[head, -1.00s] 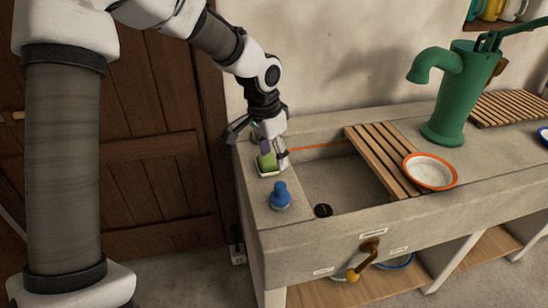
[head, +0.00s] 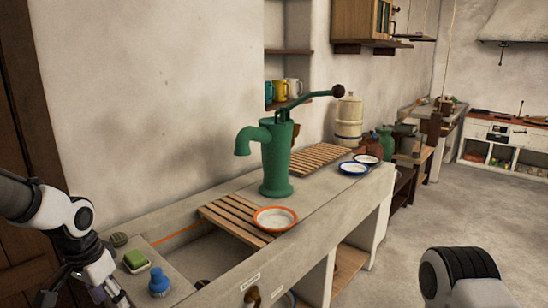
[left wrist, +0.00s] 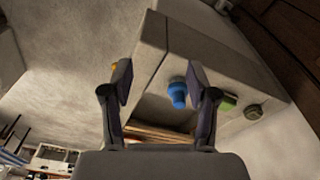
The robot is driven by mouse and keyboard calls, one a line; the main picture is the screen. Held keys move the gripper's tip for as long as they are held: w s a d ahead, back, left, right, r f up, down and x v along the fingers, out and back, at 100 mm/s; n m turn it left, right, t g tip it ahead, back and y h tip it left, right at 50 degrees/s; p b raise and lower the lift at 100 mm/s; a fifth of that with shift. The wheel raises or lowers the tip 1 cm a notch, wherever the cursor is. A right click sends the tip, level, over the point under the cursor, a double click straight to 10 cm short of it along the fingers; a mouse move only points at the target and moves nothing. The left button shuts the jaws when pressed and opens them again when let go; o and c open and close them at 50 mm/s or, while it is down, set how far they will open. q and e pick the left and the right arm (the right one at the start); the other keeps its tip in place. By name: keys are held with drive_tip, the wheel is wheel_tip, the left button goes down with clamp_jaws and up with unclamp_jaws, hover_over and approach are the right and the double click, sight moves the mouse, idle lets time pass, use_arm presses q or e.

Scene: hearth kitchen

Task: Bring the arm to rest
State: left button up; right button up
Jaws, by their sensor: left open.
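My left gripper (head: 108,293) is at the lower left of the head view, in front of the stone sink counter's left end, partly cut off by the frame edge. In the left wrist view its two fingers (left wrist: 160,78) stand apart with nothing between them. A green sponge (head: 135,258) sits in a small white dish on the counter, apart from the gripper. A blue bottle-like item (head: 158,282) stands beside it. It also shows beyond the fingers in the left wrist view (left wrist: 178,93). My right gripper is not in view.
The sink basin (head: 205,262) is right of the blue item. A slatted wooden board (head: 222,222) lies across it, with an orange-rimmed dish (head: 275,217) at its edge. A green hand pump (head: 275,165) stands behind. The floor (head: 400,240) at right is open.

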use_arm(q)
wheel_tip(320, 180, down, 8)
drive_tip(key=s+f+g, duration=0.1)
drive_tip(key=g, duration=0.1)
drive_tip(key=s+d+f+n+g, duration=0.1)
drive_tip(key=s+d+f, duration=0.2)
drive_tip(key=s+f, duration=0.6)
drive_tip(key=s+d+f+g, duration=0.25)
drive_tip(key=s+f, duration=0.35)
drive_tip(key=s, duration=0.4)
drive_tip(key=s+d+f+n+g, duration=0.1)
drive_tip(key=s+d+f, duration=0.3)
drive_tip(key=s+f, duration=0.5)
drive_tip(key=w+t, duration=0.1)
drive_tip(key=w+n+t, duration=0.1)
drive_tip(key=w+t, duration=0.1)
drive_tip(key=w+n+t, duration=0.1)
drive_tip(key=t, duration=0.1)
drive_tip(key=shift+w+a+r+y, duration=0.15)
drive_tip(key=shift+w+r+y, duration=0.1)
drive_tip(key=shift+w+y, duration=0.1)
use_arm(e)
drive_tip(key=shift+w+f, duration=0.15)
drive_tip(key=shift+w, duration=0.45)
